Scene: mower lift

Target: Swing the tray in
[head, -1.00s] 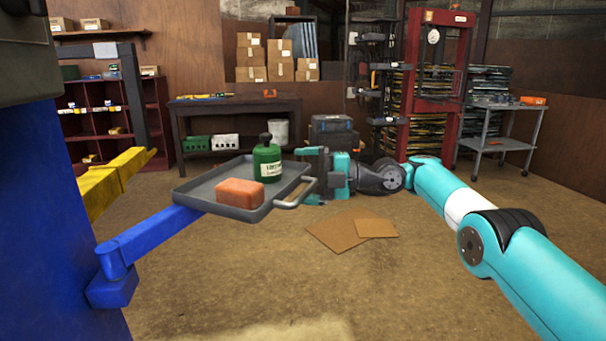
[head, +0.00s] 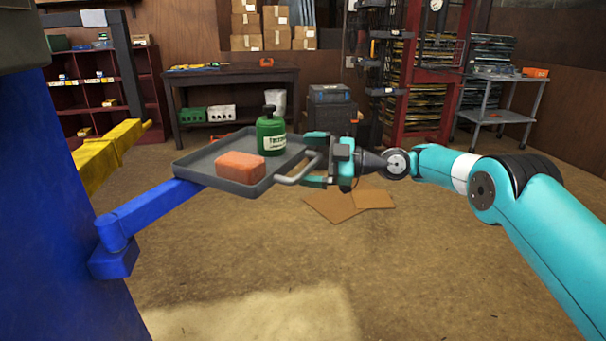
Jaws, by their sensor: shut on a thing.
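The grey tray (head: 205,178) sits on the end of a blue swing arm (head: 150,212) that reaches out from the blue post (head: 55,220) at left. An orange sponge-like block (head: 240,167) and a green bottle (head: 271,136) stand on the tray. A light grey bar handle (head: 296,176) sticks out from the tray's right side. My gripper (head: 314,164) is at this handle, shut on it, with my arm reaching in from the right. The fingers partly hide the handle's far end.
A yellow lift arm (head: 108,152) lies left of the tray, near the post. A workbench (head: 232,90) stands at the back. The floor in front of the tray is clear.

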